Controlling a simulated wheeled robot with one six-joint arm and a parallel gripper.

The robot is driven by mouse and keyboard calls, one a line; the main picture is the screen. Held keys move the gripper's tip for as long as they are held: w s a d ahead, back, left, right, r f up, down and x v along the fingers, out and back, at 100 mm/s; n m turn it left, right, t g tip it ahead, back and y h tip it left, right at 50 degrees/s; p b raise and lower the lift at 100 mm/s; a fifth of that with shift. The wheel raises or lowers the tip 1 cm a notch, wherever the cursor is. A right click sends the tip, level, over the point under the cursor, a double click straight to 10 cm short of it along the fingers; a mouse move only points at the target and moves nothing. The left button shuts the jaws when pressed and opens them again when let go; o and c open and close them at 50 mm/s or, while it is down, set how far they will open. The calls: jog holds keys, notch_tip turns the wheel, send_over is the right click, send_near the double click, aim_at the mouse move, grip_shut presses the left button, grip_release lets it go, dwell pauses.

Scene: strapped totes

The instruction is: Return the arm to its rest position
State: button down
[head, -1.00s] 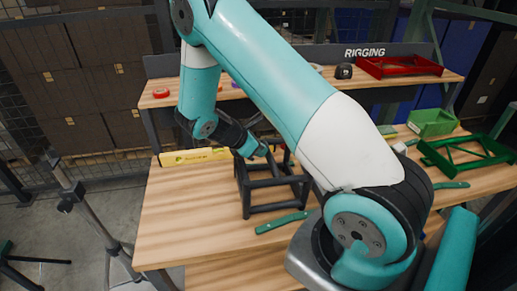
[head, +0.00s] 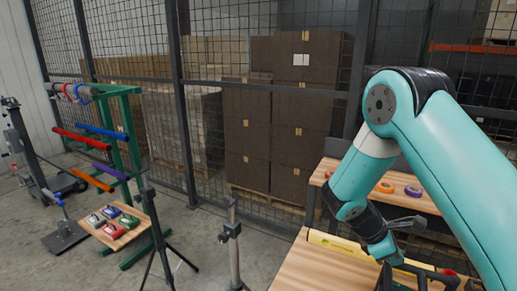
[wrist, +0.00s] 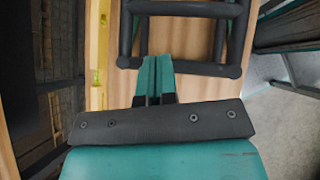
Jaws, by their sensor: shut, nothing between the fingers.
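My teal arm reaches in from the right of the head view and bends down over the wooden bench (head: 300,268). My gripper (head: 388,255) hangs low there, close to a black tube frame that is mostly cut off by the lower edge. In the wrist view the two teal fingers of my gripper (wrist: 154,72) lie together with nothing between them. The black frame (wrist: 185,66) is just beyond the fingertips; whether they touch it I cannot tell.
A yellow level (head: 340,246) lies along the bench's back edge. Orange (head: 385,187) and purple (head: 413,191) rolls sit on the raised shelf. A green rack (head: 125,150) holds colored tubes farther left.

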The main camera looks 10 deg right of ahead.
jog(key=s+a+r+m+t+y+b, duration=0.1)
jog(key=s+a+r+m+y+b, duration=0.15)
jog(key=a+r+y, duration=0.4)
jog(key=s+a+r+m+t+y+b, duration=0.15)
jog(key=s+a+r, duration=0.25)
jog(key=a, duration=0.6)
jog(key=s+a+r+m+y, duration=0.1)
jog(key=s+a+r+y, duration=0.1)
jog(key=s, duration=0.5)
jog(key=s+a+r+m+y, duration=0.1)
jog(key=s+a+r+y, duration=0.1)
jog(key=s+a+r, duration=0.3)
jog(key=shift+s+a+r+m+b, duration=0.15)
jog(key=shift+s+a+m+b, duration=0.15)
jog(key=shift+s+a, duration=0.55)
jog(key=shift+d, duration=0.15)
